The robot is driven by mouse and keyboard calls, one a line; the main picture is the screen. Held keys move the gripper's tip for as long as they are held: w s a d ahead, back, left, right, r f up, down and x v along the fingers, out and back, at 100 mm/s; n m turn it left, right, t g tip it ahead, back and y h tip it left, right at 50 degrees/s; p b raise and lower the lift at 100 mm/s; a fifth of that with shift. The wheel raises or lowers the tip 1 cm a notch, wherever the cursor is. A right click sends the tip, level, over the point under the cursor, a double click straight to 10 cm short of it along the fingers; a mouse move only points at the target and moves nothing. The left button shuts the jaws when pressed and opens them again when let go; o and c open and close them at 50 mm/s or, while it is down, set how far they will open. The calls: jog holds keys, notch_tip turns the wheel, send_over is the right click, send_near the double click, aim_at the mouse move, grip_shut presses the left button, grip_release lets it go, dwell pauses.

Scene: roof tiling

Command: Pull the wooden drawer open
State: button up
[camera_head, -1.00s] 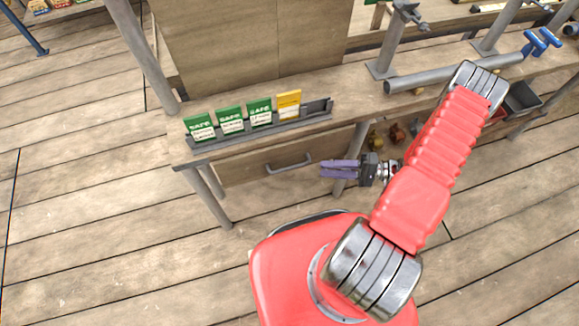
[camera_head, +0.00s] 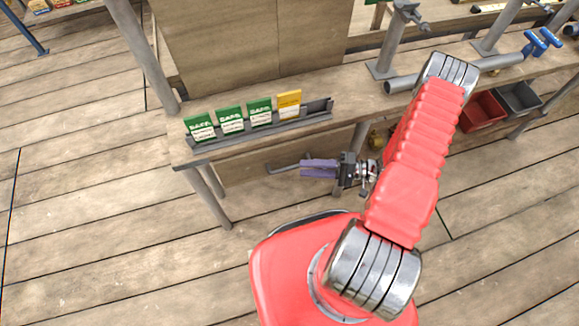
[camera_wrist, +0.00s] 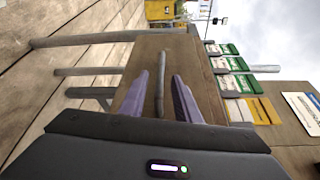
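The wooden drawer (camera_head: 237,172) sits under the front edge of the workbench and looks closed. Its grey bar handle (camera_head: 285,167) is partly hidden by my gripper in the head view. My gripper (camera_head: 304,168), with purple fingers, is in front of the drawer at the handle's right end. In the wrist view the drawer front (camera_wrist: 143,70) stands ahead, and the handle (camera_wrist: 161,82) runs up the picture between the two spread fingers (camera_wrist: 158,88). The fingers are apart, with gaps on both sides of the handle. I cannot tell if the fingertips reach past it.
A rack (camera_head: 262,126) with green and yellow cards stands on the workbench (camera_head: 350,98) above the drawer. A bench leg (camera_head: 215,194) is left of the drawer. Red (camera_head: 482,111) and grey (camera_head: 518,97) bins sit at the right. The plank floor at left is clear.

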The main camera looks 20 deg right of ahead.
aim_at(290, 168)
jog(key=shift+x, duration=3.5)
jog(key=shift+c, duration=0.2)
grip_shut()
jog(key=shift+d, duration=0.15)
jog(key=shift+s, duration=0.15)
